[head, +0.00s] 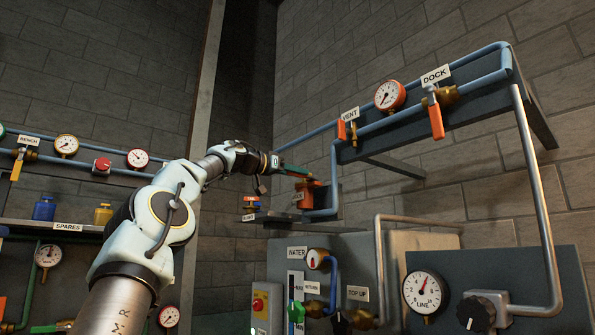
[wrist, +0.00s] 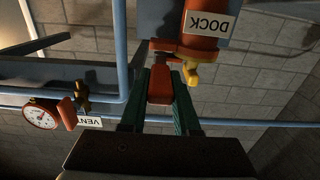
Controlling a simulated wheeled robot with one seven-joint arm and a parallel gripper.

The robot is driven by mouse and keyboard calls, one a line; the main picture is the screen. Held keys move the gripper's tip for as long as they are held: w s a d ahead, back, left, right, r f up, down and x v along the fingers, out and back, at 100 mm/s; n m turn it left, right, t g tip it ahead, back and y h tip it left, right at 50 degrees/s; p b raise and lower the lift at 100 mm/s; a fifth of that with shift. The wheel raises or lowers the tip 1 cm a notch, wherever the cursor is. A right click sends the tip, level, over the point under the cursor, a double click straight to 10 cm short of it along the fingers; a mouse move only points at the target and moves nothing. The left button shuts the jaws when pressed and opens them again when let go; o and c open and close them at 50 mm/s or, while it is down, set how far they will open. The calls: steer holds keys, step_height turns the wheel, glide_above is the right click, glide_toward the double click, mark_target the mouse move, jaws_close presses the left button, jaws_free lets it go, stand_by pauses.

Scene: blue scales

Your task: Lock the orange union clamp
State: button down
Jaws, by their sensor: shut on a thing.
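The orange union clamp (head: 313,197) is mounted on the pipework near the centre of the head view. In the wrist view its orange-red body (wrist: 194,45) hangs at the top, with an upside-down label reading DOCK. An orange-red handle (wrist: 159,86) stands out next to it. My gripper (head: 305,173) reaches the top of the clamp in the head view. In the wrist view the green fingers of my gripper (wrist: 164,80) are shut on the handle, one on each side. The fingers hide part of the handle's sides.
A blue pipe (wrist: 250,123) crosses behind the gripper in the wrist view. A VENT gauge (wrist: 40,114) is to the left. In the head view, a DOCK valve (head: 435,112) is at upper right and panels with a LINE gauge (head: 423,292) stand below. A yellow part (wrist: 194,74) is beside the fingers.

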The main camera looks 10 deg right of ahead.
stand_by(0.5)
steer(key=c, duration=0.6)
jaws_free()
steer(key=shift+w, duration=0.1)
steer(key=shift+c, duration=0.2)
steer(key=shift+a, duration=0.1)
steer(key=shift+s+a+f+b, duration=0.15)
steer(key=shift+s+a+b, duration=0.05)
steer(key=shift+a+b, duration=0.15)
steer(key=b+v, duration=0.5)
steer(key=v, duration=0.5)
steer(key=shift+d, duration=0.1)
